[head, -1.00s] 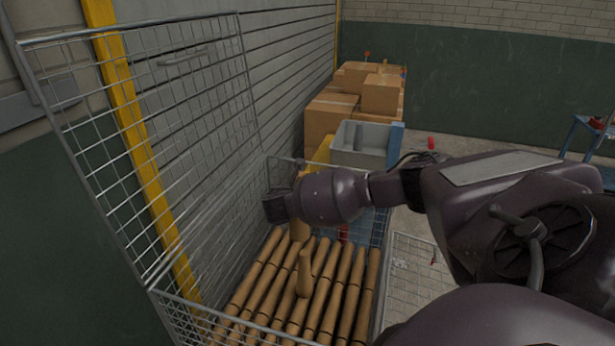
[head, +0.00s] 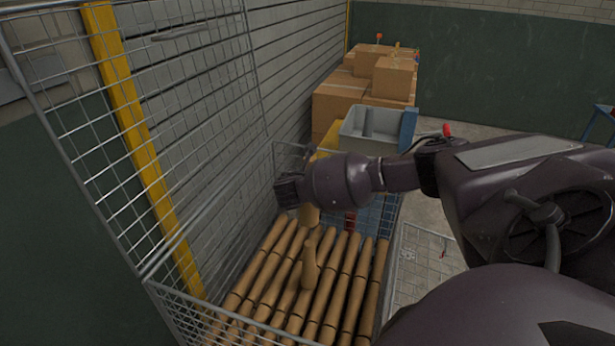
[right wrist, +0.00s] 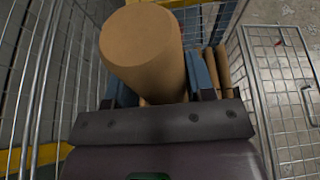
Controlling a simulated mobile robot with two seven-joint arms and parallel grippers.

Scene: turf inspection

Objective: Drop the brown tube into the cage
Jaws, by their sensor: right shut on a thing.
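The cage (head: 205,326) is a wire-mesh container at the lower middle of the head view, with a layer of brown tubes lying side by side in it. My right gripper (head: 287,192) reaches in from the right over the cage. It is shut on a brown tube (right wrist: 143,45), whose round end fills the upper middle of the right wrist view. My left gripper is not in view.
A tall mesh panel (head: 185,110) rises at the cage's left, by a yellow post (head: 120,80) and wall. Cardboard boxes (head: 345,105) and a grey bin (head: 370,135) stand behind. A mesh panel (head: 420,260) is at the cage's right, beside open floor.

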